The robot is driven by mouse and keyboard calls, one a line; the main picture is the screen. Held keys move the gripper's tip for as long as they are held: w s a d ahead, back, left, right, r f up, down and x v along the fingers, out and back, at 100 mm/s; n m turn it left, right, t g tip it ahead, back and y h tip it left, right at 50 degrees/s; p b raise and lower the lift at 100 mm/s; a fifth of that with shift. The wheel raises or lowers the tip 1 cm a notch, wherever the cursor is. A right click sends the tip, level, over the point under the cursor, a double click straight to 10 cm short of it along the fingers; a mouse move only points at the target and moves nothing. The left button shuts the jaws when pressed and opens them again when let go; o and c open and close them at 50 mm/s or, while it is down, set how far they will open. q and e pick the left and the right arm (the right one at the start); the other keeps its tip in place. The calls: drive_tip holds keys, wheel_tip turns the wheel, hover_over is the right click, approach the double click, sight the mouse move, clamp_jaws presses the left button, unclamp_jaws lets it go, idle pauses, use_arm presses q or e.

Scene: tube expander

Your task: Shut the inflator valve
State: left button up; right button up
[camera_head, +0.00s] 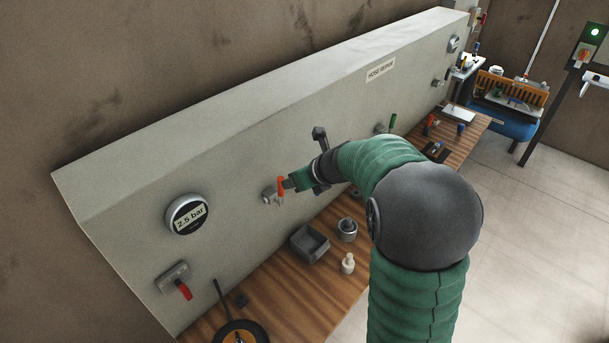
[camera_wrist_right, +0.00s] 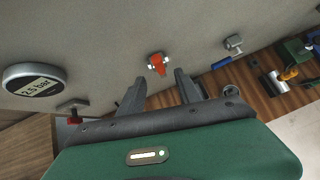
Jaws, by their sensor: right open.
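A small wall valve with an orange-red handle (camera_head: 281,186) is on the grey panel, its grey body to the left of the handle. In the right wrist view this handle (camera_wrist_right: 158,65) points downward, just beyond and between my right gripper's two dark fingers. My right gripper (camera_wrist_right: 161,80) is open and empty, and no contact with the handle shows. A second fitting with a red lever (camera_head: 184,290) is on the panel at lower left, below a round gauge (camera_head: 187,214) reading 2.5 bar. The frames do not label which one is the inflator valve. My left gripper is out of view.
A wooden bench (camera_head: 262,299) runs below the panel. It holds a grey bin (camera_head: 310,244), a white bottle (camera_head: 347,264) and a metal canister (camera_head: 347,229). A green-handled valve (camera_head: 393,122) is farther along the panel. Open floor (camera_head: 540,230) lies to the right.

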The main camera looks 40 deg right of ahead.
drive_tip(key=v, duration=0.5)
drive_tip(key=shift+s+r, duration=0.2)
drive_tip(key=shift+d+f, duration=0.1)
